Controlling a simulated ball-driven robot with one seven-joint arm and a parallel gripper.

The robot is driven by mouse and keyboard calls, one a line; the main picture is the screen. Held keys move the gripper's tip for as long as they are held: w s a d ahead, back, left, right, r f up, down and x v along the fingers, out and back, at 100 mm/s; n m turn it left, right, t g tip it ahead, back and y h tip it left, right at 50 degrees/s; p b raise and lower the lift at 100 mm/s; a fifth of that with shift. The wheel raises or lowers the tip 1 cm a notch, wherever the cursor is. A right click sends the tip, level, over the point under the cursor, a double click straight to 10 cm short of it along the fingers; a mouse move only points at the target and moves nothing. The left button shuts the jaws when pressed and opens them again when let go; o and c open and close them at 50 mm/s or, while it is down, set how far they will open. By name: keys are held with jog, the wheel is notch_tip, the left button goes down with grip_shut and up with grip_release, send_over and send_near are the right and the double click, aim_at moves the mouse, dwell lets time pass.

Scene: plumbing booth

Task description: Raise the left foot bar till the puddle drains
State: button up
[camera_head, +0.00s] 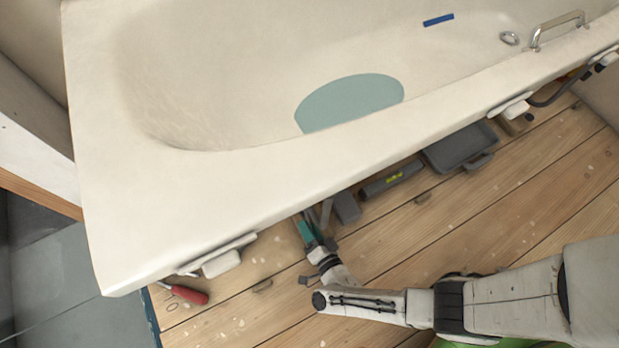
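The white bathtub (200,185) fills the upper part of the view. A blue-green oval puddle (350,101) lies on its floor, well apart from the round drain (509,39) at the upper right. A pale foot bar (220,261) shows under the tub's rim at the left, and a similar one (513,107) at the right. My gripper (308,222) is low by the tub's front edge, to the right of the left foot bar and apart from it. Its tips are partly hidden by the rim, and its opening is unclear.
A red-handled screwdriver (187,294) lies near the left bar. A dark block (346,207), a dark tool with a green label (392,180) and a grey tray (458,150) lie along the tub. A small blue bar (438,20) is inside it. Plank floor (420,230) is mostly clear.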

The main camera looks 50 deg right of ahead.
grip_shut()
jog(key=shift+s+d, duration=0.1)
jog(key=shift+s+d+n+t+y, duration=0.3)
jog(key=shift+d+n+y, duration=0.15)
jog(key=shift+n+y, duration=0.5)
jog(key=shift+s+d+n+y, duration=0.15)
jog(key=shift+d+n+y, duration=0.2)
jog(key=shift+n+y, duration=0.35)
jog(key=shift+s+d+n+y, duration=0.1)
jog(key=shift+d+n+y, duration=0.25)
jog(key=shift+y, duration=0.6)
jog(key=shift+o, duration=2.4)
grip_release()
jog(key=shift+f, duration=0.1)
jog(key=shift+s, duration=0.1)
